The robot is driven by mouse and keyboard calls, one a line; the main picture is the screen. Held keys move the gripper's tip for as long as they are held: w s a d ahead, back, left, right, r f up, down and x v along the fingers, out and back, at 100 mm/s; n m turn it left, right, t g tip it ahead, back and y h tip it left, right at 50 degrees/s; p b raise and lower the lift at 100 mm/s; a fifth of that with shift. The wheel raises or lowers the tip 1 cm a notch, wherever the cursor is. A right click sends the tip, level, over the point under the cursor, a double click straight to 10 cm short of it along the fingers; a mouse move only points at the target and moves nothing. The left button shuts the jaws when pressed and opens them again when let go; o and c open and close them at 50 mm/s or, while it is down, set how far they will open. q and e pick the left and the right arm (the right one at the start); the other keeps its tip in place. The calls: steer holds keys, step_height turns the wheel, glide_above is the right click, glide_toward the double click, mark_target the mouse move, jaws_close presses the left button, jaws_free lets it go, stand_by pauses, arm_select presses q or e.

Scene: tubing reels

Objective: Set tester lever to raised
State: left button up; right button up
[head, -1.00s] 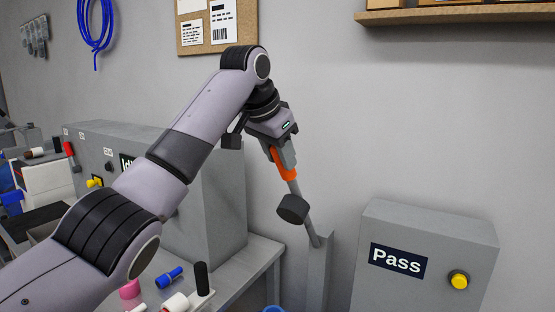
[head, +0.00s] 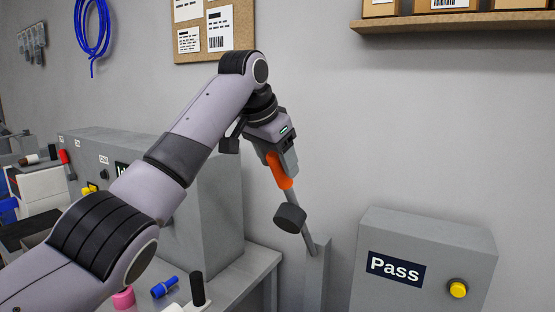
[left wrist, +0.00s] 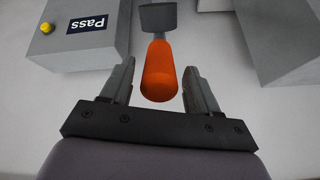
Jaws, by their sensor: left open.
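The tester lever has an orange handle (head: 279,172) on a grey rod with a dark round collar (head: 290,217). It rises from a grey post (head: 315,278), standing up and leaning to the left in the head view. My left gripper (head: 283,163) is at the upper end of the handle. In the left wrist view the open fingers (left wrist: 158,72) stand on either side of the orange handle (left wrist: 158,75), with a gap showing at each side. The tester box (head: 425,262) reads "Pass" and has a yellow button (head: 457,289). My right gripper is not in view.
A large grey cabinet (head: 215,205) stands behind my left arm. Small blue, pink and black parts lie on the bench (head: 245,275) below. A shelf (head: 450,22) with boxes is at upper right. The wall around the lever is clear.

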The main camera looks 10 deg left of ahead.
arm_select(q)
steer(key=v, duration=0.7)
steer(key=shift+b, duration=0.45)
